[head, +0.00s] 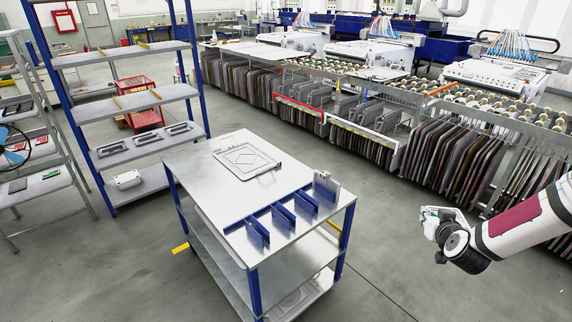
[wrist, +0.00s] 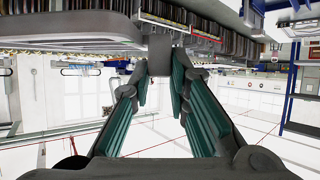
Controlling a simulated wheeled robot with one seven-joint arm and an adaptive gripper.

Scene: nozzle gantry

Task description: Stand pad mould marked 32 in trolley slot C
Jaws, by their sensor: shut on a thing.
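My gripper (head: 430,216) is at the right of the head view, well to the right of the trolley and away from it. In the wrist view my gripper (wrist: 160,72) has its green-padded fingers drawn together on a small grey block (wrist: 158,58); the rest of that piece is hard to make out. The trolley (head: 215,175) has several blue slot dividers (head: 282,217) along its front right edge. A grey plate (head: 326,187) stands upright at the far right one. A flat grey plate (head: 247,160) lies on the trolley top. No slot letter or number 32 is readable.
A blue-posted shelf (head: 135,101) with several dark frames (head: 146,139) stands left of the trolley. A rack of hanging dark panels (head: 470,170) runs along the back right. Grey floor (head: 400,260) between trolley and arm is clear.

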